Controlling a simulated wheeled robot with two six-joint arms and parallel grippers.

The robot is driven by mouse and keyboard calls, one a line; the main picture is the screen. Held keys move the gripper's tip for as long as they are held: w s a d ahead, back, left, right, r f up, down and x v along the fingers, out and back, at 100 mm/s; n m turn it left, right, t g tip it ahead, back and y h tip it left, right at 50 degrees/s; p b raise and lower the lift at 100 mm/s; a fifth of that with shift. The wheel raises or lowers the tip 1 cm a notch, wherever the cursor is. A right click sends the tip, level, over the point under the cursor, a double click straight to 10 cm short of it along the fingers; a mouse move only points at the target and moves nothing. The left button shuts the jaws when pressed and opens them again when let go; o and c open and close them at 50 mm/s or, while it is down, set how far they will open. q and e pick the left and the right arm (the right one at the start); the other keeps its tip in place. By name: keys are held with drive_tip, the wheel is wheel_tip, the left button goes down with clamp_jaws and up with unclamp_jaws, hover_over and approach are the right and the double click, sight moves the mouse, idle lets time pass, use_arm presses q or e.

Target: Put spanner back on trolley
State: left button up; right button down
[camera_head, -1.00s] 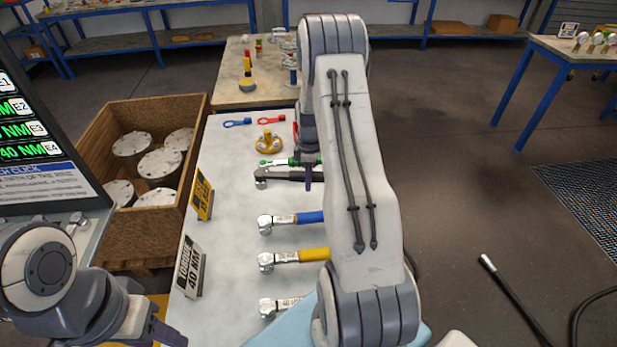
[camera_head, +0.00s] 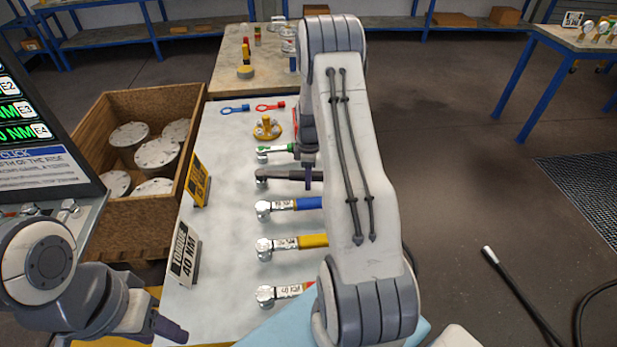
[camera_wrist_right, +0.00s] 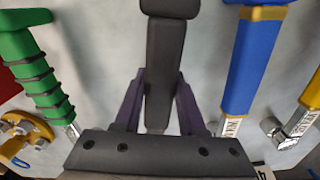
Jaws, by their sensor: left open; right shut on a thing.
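The black-handled spanner (camera_head: 280,173) is at the trolley top (camera_head: 225,230), in the row between the green-handled spanner (camera_head: 276,151) and the blue-handled spanner (camera_head: 290,205). My right gripper (camera_head: 308,180) is shut on its black handle, which also shows between the purple fingers in the right wrist view (camera_wrist_right: 161,75). The spanner looks level and at or very near the surface; I cannot tell whether it touches. My left gripper (camera_head: 172,330) is open and empty at the lower left, near the trolley's left edge. My right arm hides part of the trolley's right side.
A yellow-handled spanner (camera_head: 290,244) and a red one (camera_head: 285,292) lie nearer. A yellow flanged part (camera_head: 267,128) and two small ring spanners lie at the back. Signs (camera_head: 185,253) stand along the left edge, beside a crate of vessels (camera_head: 105,235). Bare surface lies left of the spanners.

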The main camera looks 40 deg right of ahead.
drive_tip(key=shift+f+b, duration=0.3)
drive_tip(key=shift+f, duration=0.1)
unclamp_jaws()
idle(0.4)
drive_tip(key=shift+r+p, duration=2.7)
drive_tip(key=shift+r, duration=0.8)
